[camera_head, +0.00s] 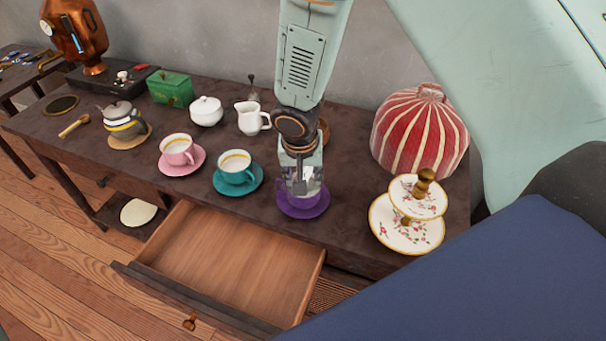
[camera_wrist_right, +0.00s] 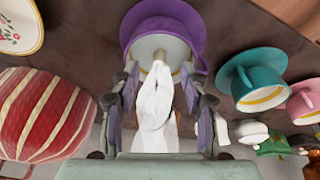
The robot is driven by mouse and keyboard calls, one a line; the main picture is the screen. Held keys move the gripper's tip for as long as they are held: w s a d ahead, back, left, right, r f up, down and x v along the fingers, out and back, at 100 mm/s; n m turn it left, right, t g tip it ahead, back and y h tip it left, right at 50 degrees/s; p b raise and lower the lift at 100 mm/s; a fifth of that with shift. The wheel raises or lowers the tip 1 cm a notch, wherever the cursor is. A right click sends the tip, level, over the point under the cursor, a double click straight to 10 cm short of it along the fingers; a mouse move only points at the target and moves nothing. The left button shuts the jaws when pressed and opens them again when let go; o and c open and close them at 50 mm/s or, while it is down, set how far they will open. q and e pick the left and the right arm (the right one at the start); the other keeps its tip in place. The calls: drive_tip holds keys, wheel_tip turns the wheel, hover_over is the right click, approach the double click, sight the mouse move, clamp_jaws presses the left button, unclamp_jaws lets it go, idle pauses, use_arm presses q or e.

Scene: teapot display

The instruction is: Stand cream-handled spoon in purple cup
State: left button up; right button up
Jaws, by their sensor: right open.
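The purple cup (camera_head: 291,202) stands on its purple saucer (camera_head: 318,211) near the table's front edge. In the right wrist view the cup (camera_wrist_right: 197,48) sits on the saucer (camera_wrist_right: 134,24), just beyond my fingertips. My right gripper (camera_head: 301,183) points down over the cup, hiding much of it. In the wrist view its fingers (camera_wrist_right: 163,82) are spread apart. Between them a pale, cream-white piece (camera_wrist_right: 155,105), seemingly the spoon's handle, reaches into the cup's mouth. The spoon's bowl is hidden, and I cannot tell whether a finger touches the handle. My left gripper is not in view.
A teal cup (camera_head: 236,172) and a pink cup (camera_head: 178,152) stand left of the purple one. A tiered plate stand (camera_head: 405,236) and a striped red cosy (camera_head: 420,132) are to the right. An open, empty drawer (camera_head: 225,262) juts out in front.

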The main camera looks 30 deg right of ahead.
drive_tip(key=v, duration=1.2)
drive_tip(key=shift+d, duration=0.1)
idle(0.9)
drive_tip(key=s+f+n+g+y+b, duration=0.1)
drive_tip(key=s+f+n, duration=0.4)
drive_tip(key=s+f, duration=2.2)
drive_tip(key=shift+s+d+f+g+y+b, duration=0.2)
drive_tip(key=shift+s+d+g+y+b, duration=0.2)
drive_tip(key=shift+s+g+b, duration=0.45)
